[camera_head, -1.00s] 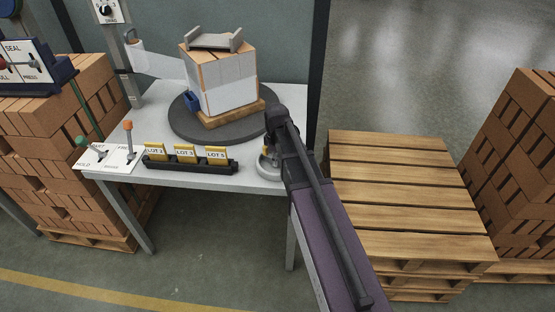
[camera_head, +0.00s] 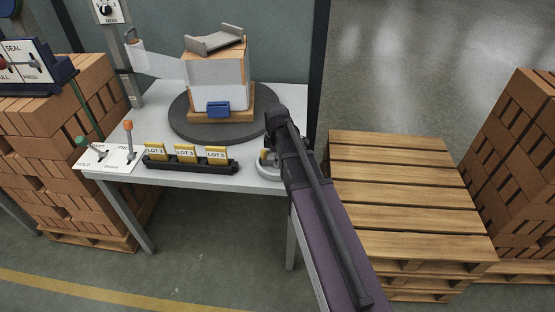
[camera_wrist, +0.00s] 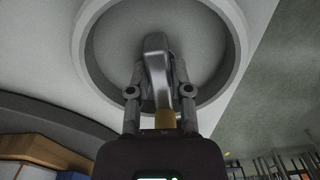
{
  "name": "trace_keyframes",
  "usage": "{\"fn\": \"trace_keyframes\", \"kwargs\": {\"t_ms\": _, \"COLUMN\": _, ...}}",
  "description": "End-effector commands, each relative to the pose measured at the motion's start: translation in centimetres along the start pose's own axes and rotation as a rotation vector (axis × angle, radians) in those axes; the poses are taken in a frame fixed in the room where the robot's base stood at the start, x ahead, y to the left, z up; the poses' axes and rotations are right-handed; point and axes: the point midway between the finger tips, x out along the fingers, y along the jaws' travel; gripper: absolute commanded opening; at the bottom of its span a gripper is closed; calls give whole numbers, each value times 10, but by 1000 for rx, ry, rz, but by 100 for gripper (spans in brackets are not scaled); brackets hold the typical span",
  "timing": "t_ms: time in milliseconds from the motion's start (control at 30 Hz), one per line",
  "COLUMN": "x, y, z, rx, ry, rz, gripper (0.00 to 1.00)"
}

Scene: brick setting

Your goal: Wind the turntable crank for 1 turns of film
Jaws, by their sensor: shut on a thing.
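The round grey turntable (camera_head: 180,122) sits on the white table and bears a brick pack (camera_head: 231,75) on a small wooden pallet (camera_head: 240,108). White film (camera_head: 160,64) stretches from the film roll (camera_head: 134,45) to the pack. A blue clip (camera_head: 217,108) is on the pack's near face. The crank wheel (camera_head: 268,170) is at the table's front right corner, mostly behind my arm; its pale ring (camera_wrist: 92,60) fills the top of the wrist view. My gripper (camera_wrist: 160,85) is shut on the crank handle (camera_wrist: 157,72), whose fingers stand on either side of it.
A black rack (camera_head: 190,165) with yellow lot cards stands at the table's front edge. A panel with two levers (camera_head: 110,157) is at the left corner. Wooden pallets (camera_head: 400,190) stand right of my arm. Brick stacks stand at both sides.

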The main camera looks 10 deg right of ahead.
Motion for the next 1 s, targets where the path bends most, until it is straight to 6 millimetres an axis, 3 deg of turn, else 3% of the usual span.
{"fn": "trace_keyframes", "kwargs": {"t_ms": 100, "x": 0, "y": -1, "z": 1, "rx": 2, "ry": -2, "rz": -3, "gripper": 0}}
{"fn": "trace_keyframes", "kwargs": {"t_ms": 133, "x": 0, "y": -1, "z": 1, "rx": 2, "ry": -2, "rz": -3, "gripper": 33}}
{"fn": "trace_keyframes", "kwargs": {"t_ms": 233, "x": 0, "y": -1, "z": 1, "rx": 2, "ry": -2, "rz": -3, "gripper": 60}}
{"fn": "trace_keyframes", "kwargs": {"t_ms": 733, "x": 0, "y": 0, "z": 0, "rx": 12, "ry": -1, "rz": -1, "gripper": 60}}
{"fn": "trace_keyframes", "kwargs": {"t_ms": 1000, "x": 0, "y": 0, "z": 0, "rx": 98, "ry": -1, "rz": 0, "gripper": 60}}
